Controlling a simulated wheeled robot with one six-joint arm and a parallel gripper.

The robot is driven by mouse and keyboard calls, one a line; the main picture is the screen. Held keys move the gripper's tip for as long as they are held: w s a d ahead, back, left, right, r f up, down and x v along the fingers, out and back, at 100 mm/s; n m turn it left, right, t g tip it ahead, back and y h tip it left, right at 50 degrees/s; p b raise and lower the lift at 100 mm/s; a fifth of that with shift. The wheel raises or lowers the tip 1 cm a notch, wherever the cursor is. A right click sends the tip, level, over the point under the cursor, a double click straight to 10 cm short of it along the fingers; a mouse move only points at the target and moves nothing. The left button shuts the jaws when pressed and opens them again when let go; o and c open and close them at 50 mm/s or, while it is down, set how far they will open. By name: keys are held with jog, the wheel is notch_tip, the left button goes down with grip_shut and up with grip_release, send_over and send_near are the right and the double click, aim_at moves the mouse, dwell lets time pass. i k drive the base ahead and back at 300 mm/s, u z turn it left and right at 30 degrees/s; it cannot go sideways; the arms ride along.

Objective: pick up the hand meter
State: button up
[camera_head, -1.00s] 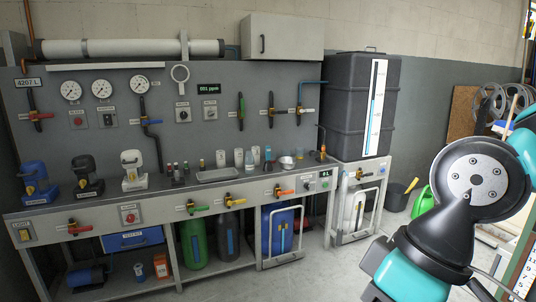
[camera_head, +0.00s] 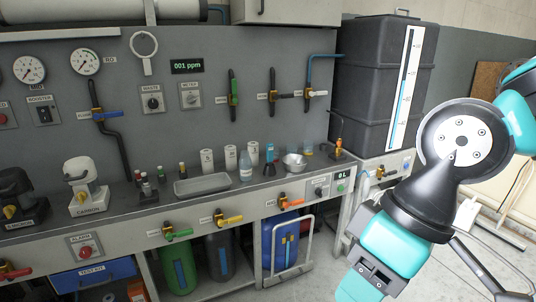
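I cannot single out the hand meter for certain. A small blue and dark upright item (camera_head: 269,157) stands on the bench between a clear bottle (camera_head: 246,166) and a metal bowl (camera_head: 294,163); it is too small to identify. Small dark items (camera_head: 147,189) stand at the left of a grey tray (camera_head: 202,184). My arm is folded at the right of the view, apart from the bench. My gripper's fingers do not show.
The bench (camera_head: 125,223) has coloured valves along its front edge. A large black tank (camera_head: 375,85) stands to the right. Cylinders, including a blue one (camera_head: 281,245), stand below. Bare floor shows at the lower right.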

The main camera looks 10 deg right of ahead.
aim_at(269, 146)
jog(key=u, duration=0.15)
jog(key=i, duration=1.7)
jog(key=z, duration=0.25)
